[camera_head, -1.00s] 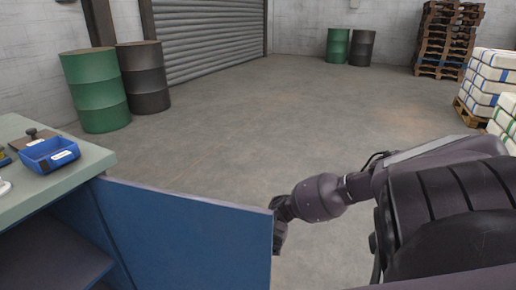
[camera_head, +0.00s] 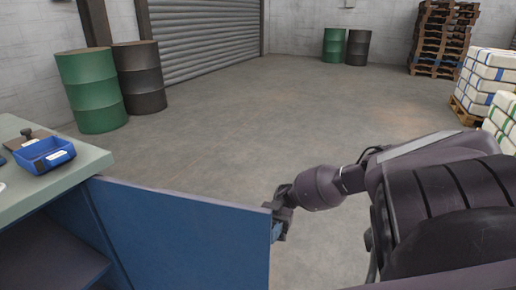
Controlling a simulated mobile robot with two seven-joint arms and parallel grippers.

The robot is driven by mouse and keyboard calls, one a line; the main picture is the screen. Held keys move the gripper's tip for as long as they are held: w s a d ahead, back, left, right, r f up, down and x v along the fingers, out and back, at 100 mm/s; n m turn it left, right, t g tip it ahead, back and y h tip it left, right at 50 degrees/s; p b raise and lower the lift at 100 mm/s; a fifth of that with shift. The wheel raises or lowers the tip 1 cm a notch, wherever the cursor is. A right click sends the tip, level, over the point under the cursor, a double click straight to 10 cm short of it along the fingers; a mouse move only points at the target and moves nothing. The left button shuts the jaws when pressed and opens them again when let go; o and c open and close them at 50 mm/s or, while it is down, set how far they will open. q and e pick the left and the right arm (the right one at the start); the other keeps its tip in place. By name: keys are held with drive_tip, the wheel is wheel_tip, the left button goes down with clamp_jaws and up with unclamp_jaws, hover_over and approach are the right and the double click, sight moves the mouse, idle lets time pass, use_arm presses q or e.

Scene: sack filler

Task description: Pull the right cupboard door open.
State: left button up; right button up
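The blue cupboard door (camera_head: 185,235) stands swung out from the workbench cupboard (camera_head: 70,235), whose dark inside with a shelf (camera_head: 45,262) shows at the lower left. My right gripper (camera_head: 279,222) is at the door's free outer edge, partly hidden behind it. A small blue part, perhaps the handle, shows between the gripper and the door edge. I cannot tell whether the fingers are closed on it. My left gripper is not in view.
The green bench top (camera_head: 60,170) bears a blue bin (camera_head: 44,155). Green and dark drums (camera_head: 92,92) stand behind it. Pallets with white sacks (camera_head: 490,78) are at the right. The floor beyond the door is clear.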

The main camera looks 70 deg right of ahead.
drive_tip(key=shift+s+d+b, duration=0.15)
drive_tip(key=shift+d+b, duration=0.15)
drive_tip(key=shift+d, duration=2.25)
